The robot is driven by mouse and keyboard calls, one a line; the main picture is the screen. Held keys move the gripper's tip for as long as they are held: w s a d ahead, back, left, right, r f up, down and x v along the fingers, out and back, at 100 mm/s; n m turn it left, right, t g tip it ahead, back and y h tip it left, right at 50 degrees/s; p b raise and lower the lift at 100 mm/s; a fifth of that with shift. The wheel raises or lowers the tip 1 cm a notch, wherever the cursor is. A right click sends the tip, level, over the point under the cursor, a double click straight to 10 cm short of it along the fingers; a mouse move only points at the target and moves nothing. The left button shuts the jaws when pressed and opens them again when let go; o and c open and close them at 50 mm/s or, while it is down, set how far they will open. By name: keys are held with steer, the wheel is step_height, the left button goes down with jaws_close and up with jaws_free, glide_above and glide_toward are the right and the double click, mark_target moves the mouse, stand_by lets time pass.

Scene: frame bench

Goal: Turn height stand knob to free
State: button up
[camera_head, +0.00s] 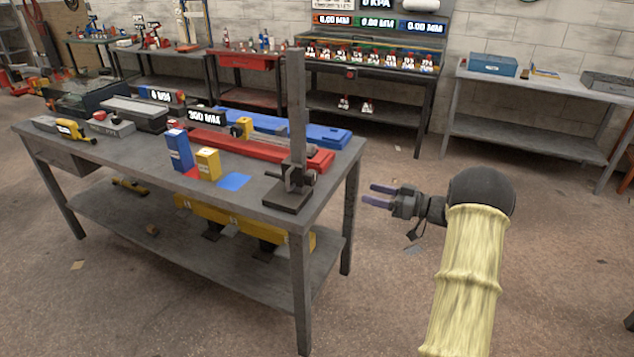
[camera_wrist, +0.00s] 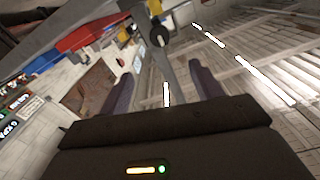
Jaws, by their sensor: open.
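The height stand (camera_head: 297,120) is a dark grey upright post on a flat base, at the near right corner of the workbench in the head view. Its dark knob (camera_head: 308,178) sits low on the post, on the right side of the clamp block. Its setting is too small to read. My gripper (camera_head: 373,195) is to the right of the bench, apart from the stand, with its two fingers pointing left toward it. The fingers are apart with nothing between them. In the wrist view, the gripper (camera_wrist: 163,85) frames a grey post and a dark round part beyond the fingertips.
The workbench (camera_head: 110,160) also bears a blue box (camera_head: 178,150), a yellow box (camera_head: 208,163), a red rail (camera_head: 250,150) and a blue rail (camera_head: 310,130). A yellow beam (camera_head: 225,222) lies on its lower shelf.

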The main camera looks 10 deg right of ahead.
mark_target(315, 178)
steer(key=p+x, duration=0.1)
steer(key=x, duration=1.6)
steer(key=shift+w+a+f, duration=0.1)
steer(key=shift+w+a, duration=0.05)
steer(key=c, duration=1)
